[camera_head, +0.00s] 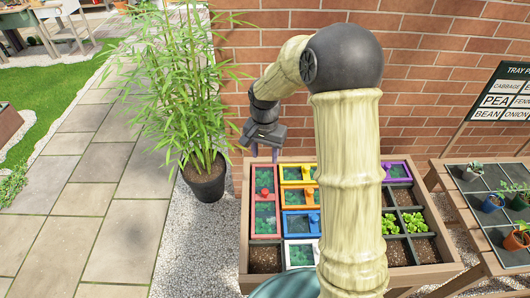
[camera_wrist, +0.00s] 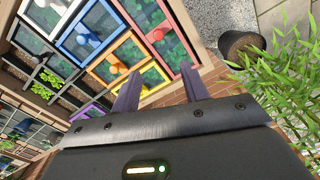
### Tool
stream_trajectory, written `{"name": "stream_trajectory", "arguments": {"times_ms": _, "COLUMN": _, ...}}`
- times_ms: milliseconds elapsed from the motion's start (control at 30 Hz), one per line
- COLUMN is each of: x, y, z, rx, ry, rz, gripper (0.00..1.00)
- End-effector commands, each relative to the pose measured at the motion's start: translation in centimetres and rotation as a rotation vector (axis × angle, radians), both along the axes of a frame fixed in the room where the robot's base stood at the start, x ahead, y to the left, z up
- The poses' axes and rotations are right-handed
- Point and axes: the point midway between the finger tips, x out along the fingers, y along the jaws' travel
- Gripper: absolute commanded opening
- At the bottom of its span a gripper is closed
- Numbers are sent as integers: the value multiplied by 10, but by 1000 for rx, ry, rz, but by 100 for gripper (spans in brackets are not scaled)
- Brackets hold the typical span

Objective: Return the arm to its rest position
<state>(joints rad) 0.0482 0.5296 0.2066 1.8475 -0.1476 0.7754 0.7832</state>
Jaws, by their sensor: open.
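My gripper (camera_head: 262,148) hangs at the end of my bent arm, above the back left corner of the wooden planter box (camera_head: 244,200) in the head view. In the wrist view my gripper (camera_wrist: 160,95) shows two purple fingers set apart with nothing between them. Below it in the box are framed lids: a red one (camera_head: 252,211), an orange one, a yellow one, a blue one and a white one, with a purple one (camera_head: 383,172) further right. My arm hides part of the middle of the box.
A potted bamboo (camera_head: 205,185) stands left of the box, near my gripper. A brick wall (camera_head: 440,60) rises behind. At right are a table with small pots (camera_head: 491,203) and a sign (camera_head: 503,100). Paving (camera_head: 90,215) lies open at left.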

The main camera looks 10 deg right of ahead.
Motion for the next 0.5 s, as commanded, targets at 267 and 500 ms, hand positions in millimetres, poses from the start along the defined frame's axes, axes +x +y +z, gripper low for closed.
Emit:
{"name": "stream_trajectory", "arguments": {"times_ms": 267, "x": 0, "y": 0, "z": 0, "rx": 0, "ry": 0, "rz": 0, "gripper": 45}}
{"name": "stream_trajectory", "arguments": {"times_ms": 500, "x": -17, "y": -5, "z": 7, "rx": -4, "ry": -22, "rz": 58, "gripper": 45}}
